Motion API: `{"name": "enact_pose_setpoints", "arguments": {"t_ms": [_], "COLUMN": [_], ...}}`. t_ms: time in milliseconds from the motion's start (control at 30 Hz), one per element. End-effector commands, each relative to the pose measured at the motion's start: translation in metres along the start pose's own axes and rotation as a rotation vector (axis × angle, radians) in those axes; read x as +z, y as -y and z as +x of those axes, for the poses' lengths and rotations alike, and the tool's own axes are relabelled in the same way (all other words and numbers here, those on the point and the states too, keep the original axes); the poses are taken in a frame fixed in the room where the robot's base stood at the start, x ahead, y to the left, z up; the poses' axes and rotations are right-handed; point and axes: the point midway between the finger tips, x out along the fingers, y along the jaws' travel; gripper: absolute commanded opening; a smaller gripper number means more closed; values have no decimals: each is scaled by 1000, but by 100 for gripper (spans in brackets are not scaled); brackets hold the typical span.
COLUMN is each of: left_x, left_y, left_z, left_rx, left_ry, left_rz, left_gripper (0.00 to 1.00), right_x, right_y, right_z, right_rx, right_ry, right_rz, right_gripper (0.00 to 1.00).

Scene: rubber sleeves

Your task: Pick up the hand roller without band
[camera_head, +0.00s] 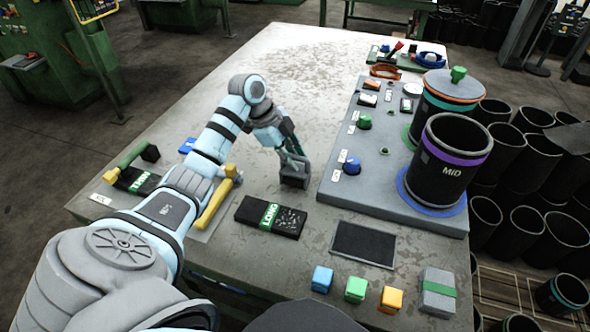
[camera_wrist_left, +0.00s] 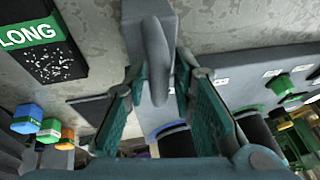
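A plain grey block-shaped tool (camera_head: 294,181) with an upright grey handle stands on the table near the middle; no coloured band shows on it, and it appears to be the hand roller without band. My left gripper (camera_head: 287,152) is at it from above. In the left wrist view, the roller's handle (camera_wrist_left: 158,65) stands between the two fingers of the left gripper (camera_wrist_left: 163,82), with gaps on both sides. The left gripper is open. Part of the roller is hidden by the fingers in the head view. My right gripper does not show.
A grey raised board (camera_head: 400,208) with black cylinders stands to the right. Tools with green (camera_head: 130,155) and yellow (camera_head: 214,204) handles lie left. Coloured blocks (camera_head: 355,289) line the front edge.

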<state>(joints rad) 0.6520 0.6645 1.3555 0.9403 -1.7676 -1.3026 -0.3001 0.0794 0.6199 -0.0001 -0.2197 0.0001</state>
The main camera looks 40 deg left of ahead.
Motion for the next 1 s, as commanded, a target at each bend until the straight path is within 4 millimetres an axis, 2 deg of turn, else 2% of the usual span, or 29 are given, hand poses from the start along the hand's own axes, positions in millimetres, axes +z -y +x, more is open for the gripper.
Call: {"name": "enact_pose_setpoints", "arguments": {"t_ms": [33, 100, 667, 767, 867, 967, 1000], "left_x": [0, 0, -2, -5, -13, -25, -31], "left_y": [0, 0, 1, 3, 7, 14, 17], "left_z": [0, 0, -3, -12, -29, -58, -73], "left_rx": [0, 0, -2, -3, -4, -6, -7], "left_ry": [0, 0, -1, -1, -2, -3, -3], "left_rz": [0, 0, 1, 2, 3, 3, 4], "left_gripper": [11, 0, 0, 0, 0, 0, 0], "right_x": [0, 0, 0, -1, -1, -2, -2], "right_y": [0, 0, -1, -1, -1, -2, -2], "right_z": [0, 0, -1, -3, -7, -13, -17], "right_rx": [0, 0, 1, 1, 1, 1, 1], "right_ry": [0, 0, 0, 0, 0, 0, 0], "right_rz": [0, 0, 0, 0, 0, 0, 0], "right_gripper": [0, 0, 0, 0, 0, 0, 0]}}
